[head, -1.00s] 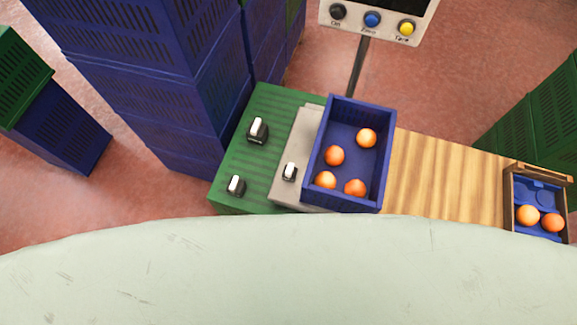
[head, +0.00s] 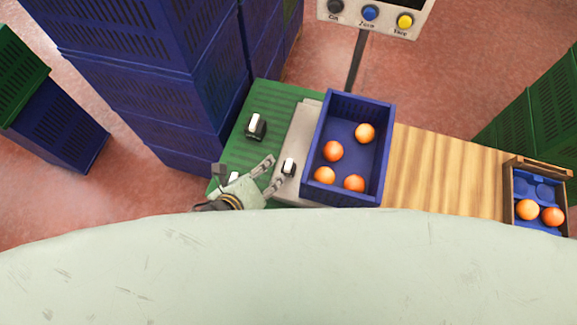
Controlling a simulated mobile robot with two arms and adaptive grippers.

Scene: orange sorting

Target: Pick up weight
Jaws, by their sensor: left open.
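A small black weight with a white top (head: 289,167) stands on the grey scale plate (head: 303,125), left of the blue crate. My left gripper (head: 275,173) is open and empty, its fingertips just left of this weight; I cannot tell whether they touch it. A second black-and-white weight (head: 256,127) stands on the green ribbed surface (head: 282,95), above the gripper. A third weight (head: 234,177) is mostly hidden behind the gripper. My right gripper is not in view.
A blue crate (head: 389,150) with several oranges sits on the scale. A wooden board (head: 445,172) runs right to a small box (head: 508,195) with two oranges. The scale display (head: 385,15) stands behind. Stacked blue crates (head: 165,85) rise at left.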

